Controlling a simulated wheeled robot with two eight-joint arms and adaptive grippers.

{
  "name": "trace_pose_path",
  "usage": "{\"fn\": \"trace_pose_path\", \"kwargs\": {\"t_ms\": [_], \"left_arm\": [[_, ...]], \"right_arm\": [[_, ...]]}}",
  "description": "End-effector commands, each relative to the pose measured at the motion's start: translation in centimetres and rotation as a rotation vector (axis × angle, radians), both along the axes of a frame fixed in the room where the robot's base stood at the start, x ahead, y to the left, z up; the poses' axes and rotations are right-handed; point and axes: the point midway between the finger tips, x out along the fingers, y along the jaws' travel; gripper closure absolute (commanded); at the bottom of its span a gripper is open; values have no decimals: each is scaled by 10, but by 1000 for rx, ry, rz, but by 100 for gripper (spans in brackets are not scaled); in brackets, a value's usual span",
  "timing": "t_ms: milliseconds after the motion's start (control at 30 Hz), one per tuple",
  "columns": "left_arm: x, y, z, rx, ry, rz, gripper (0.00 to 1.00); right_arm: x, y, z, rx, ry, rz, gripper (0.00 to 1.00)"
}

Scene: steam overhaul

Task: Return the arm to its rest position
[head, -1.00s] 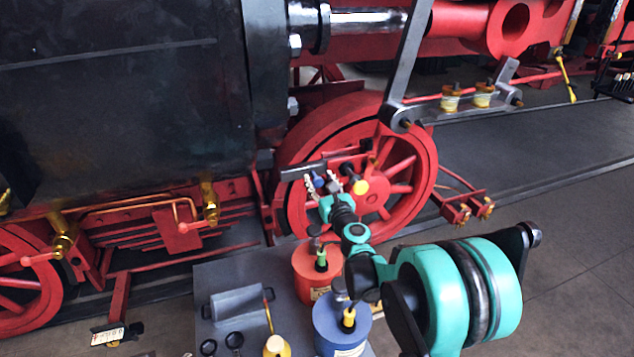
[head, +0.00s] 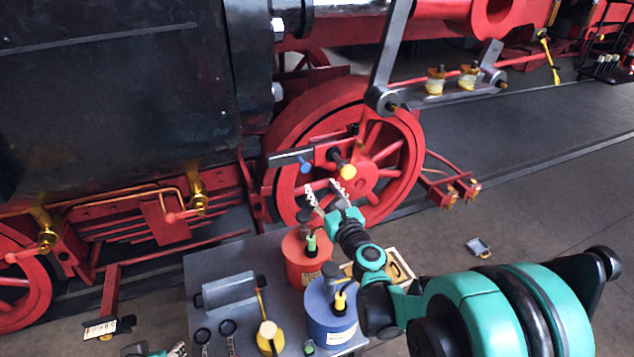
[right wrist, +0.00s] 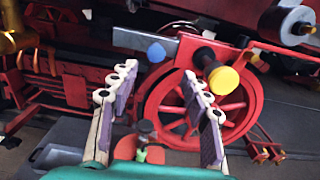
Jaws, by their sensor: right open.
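My right gripper (head: 326,190) is open and empty in front of the red spoked wheel (head: 385,190). In the right wrist view its two fingers (right wrist: 157,82) stand wide apart with nothing between their tips. A grey bar (head: 292,156) with a blue knob (head: 305,166) and a yellow knob (head: 347,171) lies beyond the fingertips, apart from them. The yellow knob also shows in the right wrist view (right wrist: 223,79). A small teal and pale part of my left gripper (head: 172,350) shows at the bottom edge; its jaws are cut off.
A wooden box (head: 402,263) stands behind the blue can. The floor at right is mostly clear.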

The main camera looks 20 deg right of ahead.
Motion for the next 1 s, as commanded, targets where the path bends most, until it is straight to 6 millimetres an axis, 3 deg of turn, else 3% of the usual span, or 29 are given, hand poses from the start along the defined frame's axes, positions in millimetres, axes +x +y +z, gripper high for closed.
{"fn": "trace_pose_path", "kwargs": {"t_ms": [500,633,767,900,1000], "left_arm": [[0,0,0,0,0,0,57],[0,0,0,0,0,0,57],[0,0,0,0,0,0,57],[0,0,0,0,0,0,57],[0,0,0,0,0,0,57]], "right_arm": [[-4,0,0,-4,0,2,52],[-9,16,4,-139,13,45,52],[-31,57,7,-566,42,185,52],[-77,103,-9,-1213,61,432,52],[-119,118,-32,-1670,54,640,52]]}}
